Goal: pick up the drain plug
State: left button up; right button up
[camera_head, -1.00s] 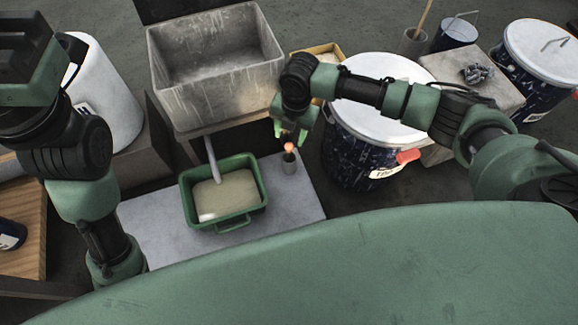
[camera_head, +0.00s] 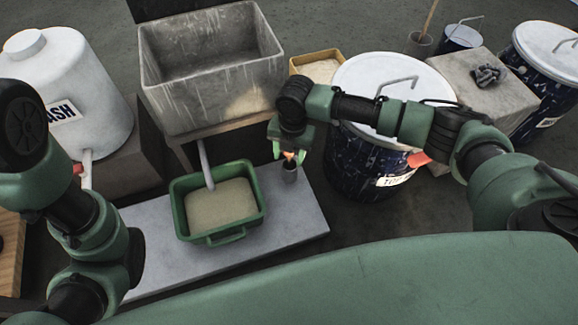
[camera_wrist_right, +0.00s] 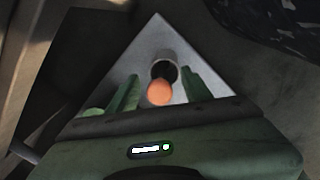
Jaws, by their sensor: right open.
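In the right wrist view the plug's round orange top (camera_wrist_right: 160,92) lies between the two spread green fingers, with a gap on each side.
A green tub (camera_head: 178,205) of pale material stands left of the cup on the slab (camera_head: 300,225). A large concrete basin (camera_head: 190,105) is behind it. A dark blue lidded drum (camera_head: 345,165) stands close to the right. A white wash tank (camera_head: 95,95) is at the left.

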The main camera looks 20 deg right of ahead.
grip_shut()
dwell(0.3)
